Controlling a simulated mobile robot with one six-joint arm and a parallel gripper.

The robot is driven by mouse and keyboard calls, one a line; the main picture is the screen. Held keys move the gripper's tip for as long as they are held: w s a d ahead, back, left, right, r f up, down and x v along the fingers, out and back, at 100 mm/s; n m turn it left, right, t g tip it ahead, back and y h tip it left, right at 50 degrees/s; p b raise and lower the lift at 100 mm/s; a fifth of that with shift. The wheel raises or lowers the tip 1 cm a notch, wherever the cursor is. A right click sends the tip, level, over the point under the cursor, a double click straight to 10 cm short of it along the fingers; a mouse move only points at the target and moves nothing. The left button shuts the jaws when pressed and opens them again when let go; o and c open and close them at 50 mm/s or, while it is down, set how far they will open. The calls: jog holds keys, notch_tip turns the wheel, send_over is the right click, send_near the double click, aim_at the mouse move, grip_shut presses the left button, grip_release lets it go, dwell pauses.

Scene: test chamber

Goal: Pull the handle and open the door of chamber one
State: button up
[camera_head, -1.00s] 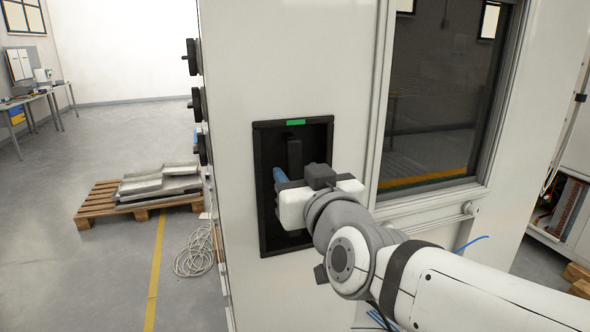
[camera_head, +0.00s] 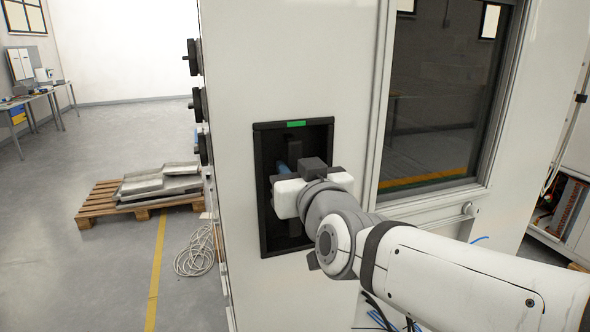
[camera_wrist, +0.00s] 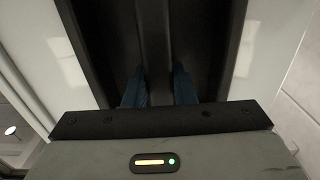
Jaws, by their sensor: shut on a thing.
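The white chamber door (camera_head: 345,60) is closed, as far as I can see. A black recess (camera_head: 264,200) with a green label at its top is set in the white front. The dark upright handle (camera_head: 294,150) stands inside it, partly hidden by my gripper. My gripper (camera_head: 286,168) reaches into the recess. In the wrist view, its blue fingers (camera_wrist: 158,75) lie on either side of the dark handle bar (camera_wrist: 155,40) and are shut on it. The exact contact is dim.
A dark window (camera_head: 435,100) in a metal frame is right of the recess. Black knobs (camera_head: 197,104) stick out at the chamber's left edge. A pallet with metal parts (camera_head: 150,190) and a coiled cable (camera_head: 195,250) lie on the floor at left.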

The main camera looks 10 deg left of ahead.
grip_shut()
